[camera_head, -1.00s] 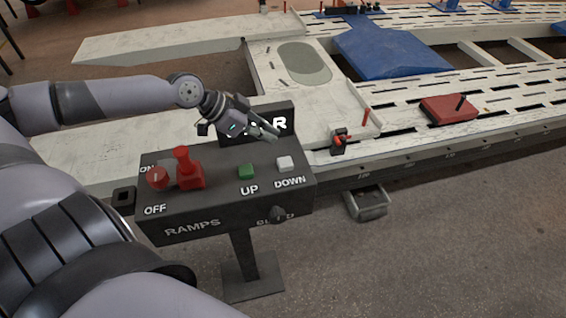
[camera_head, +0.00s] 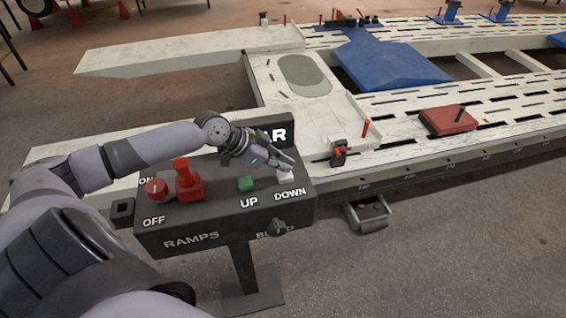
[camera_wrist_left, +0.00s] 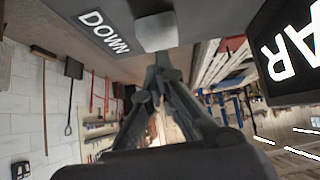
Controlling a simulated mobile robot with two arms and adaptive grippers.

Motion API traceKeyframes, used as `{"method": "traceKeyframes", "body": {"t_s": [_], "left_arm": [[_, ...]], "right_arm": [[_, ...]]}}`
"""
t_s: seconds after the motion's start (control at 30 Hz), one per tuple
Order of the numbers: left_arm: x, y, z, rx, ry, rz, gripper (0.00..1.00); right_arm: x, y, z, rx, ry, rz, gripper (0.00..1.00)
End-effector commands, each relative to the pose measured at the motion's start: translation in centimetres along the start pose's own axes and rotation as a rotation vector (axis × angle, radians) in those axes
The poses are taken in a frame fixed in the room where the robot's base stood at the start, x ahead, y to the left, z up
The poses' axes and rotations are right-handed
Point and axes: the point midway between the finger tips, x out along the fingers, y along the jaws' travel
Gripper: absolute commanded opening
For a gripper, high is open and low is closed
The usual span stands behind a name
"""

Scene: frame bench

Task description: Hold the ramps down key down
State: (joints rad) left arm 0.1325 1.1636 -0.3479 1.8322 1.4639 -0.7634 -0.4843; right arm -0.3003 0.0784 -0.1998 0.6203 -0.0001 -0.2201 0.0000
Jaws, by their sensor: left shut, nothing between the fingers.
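The ramps control box (camera_head: 225,222) stands on a post, with a white DOWN key (camera_head: 287,177) at the right of its top. The green UP key (camera_head: 246,184) sits left of it. My left gripper (camera_head: 288,166) is shut and empty, its fingertips right at the DOWN key and partly covering it. In the left wrist view the white key (camera_wrist_left: 157,32) shows just beyond the closed fingertips (camera_wrist_left: 163,60). I cannot tell whether the tips touch it or whether it is pressed. My right gripper is not in view.
A red knob (camera_head: 156,189) and a red lever (camera_head: 186,180) stand at the left of the box top. A dark sign (camera_head: 278,132) rises behind the keys. The white frame bench (camera_head: 300,80) lies behind, with a red block (camera_head: 450,121) on it. Floor at the right is clear.

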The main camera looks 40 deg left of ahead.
Motion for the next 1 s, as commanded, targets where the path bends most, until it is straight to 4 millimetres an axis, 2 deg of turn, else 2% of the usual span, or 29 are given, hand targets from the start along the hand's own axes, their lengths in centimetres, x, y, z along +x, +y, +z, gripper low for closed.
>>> {"method": "traceKeyframes", "body": {"t_s": [0.43,0.63,1.0], "left_arm": [[0.5,0.1,0.6,0.0,-0.001,0.0,0.0],[2.1,0.0,2.2,-0.002,-0.001,0.0,0.0],[2.2,0.3,2.5,-0.005,-0.012,0.008,0.0]], "right_arm": [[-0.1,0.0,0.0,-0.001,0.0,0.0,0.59],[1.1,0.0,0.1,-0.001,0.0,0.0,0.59],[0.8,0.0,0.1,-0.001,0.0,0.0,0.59]]}}
